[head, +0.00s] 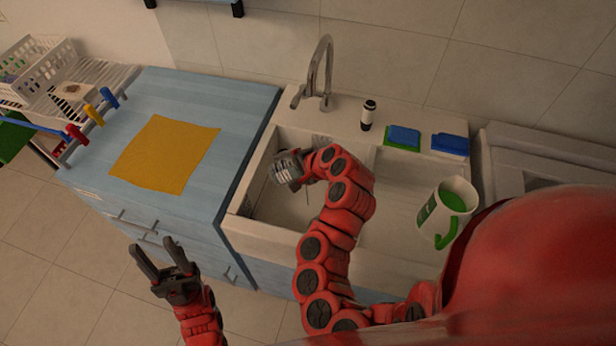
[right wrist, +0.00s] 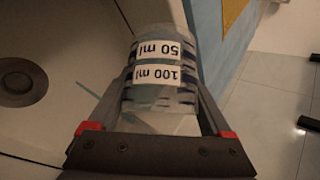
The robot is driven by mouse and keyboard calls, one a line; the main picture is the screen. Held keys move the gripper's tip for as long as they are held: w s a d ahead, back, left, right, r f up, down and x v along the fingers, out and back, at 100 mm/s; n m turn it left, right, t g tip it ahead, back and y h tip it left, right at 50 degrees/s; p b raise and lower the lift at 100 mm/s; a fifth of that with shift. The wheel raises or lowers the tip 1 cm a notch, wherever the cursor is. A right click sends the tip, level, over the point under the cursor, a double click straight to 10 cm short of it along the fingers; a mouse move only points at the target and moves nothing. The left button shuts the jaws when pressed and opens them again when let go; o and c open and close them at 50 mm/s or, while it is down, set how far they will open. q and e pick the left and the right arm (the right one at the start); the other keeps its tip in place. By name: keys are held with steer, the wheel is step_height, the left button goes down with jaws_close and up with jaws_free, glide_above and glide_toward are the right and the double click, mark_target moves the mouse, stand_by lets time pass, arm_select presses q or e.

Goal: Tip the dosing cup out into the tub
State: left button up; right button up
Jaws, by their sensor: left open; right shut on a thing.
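The dosing cup (right wrist: 162,75) is clear, with white "50 ml" and "100 ml" labels that read upside down in the right wrist view. My right gripper (head: 288,167) is shut on it. In the head view the gripper and cup are over the left part of the white sink basin (head: 254,205), and the cup is small there. What is in the cup cannot be told. No separate tub stands out; the basin and its round drain (right wrist: 18,85) show in the right wrist view. My left gripper (head: 163,262) is open and empty, in front of the blue cabinet.
A faucet (head: 318,75) stands behind the basin. A white mug with a green handle (head: 447,210), blue sponges (head: 404,137) and a dark bottle (head: 367,115) are to the right. A yellow cloth (head: 165,153) lies on the blue counter (head: 232,100), otherwise largely clear.

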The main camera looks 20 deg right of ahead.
steer(key=shift+b, duration=0.45)
steer(key=shift+d+r+m+y+b, duration=0.3)
steer(key=shift+d+y+b, duration=0.45)
steer(key=shift+b, duration=1.2)
steer(key=shift+r+t+y+b, duration=0.1)
steer(key=shift+t+y+b, duration=0.3)
steer(key=shift+b, duration=0.35)
steer(key=shift+r+m+y+b, duration=0.15)
steer(key=shift+m+y+b, duration=0.15)
steer(key=shift+y, duration=0.05)
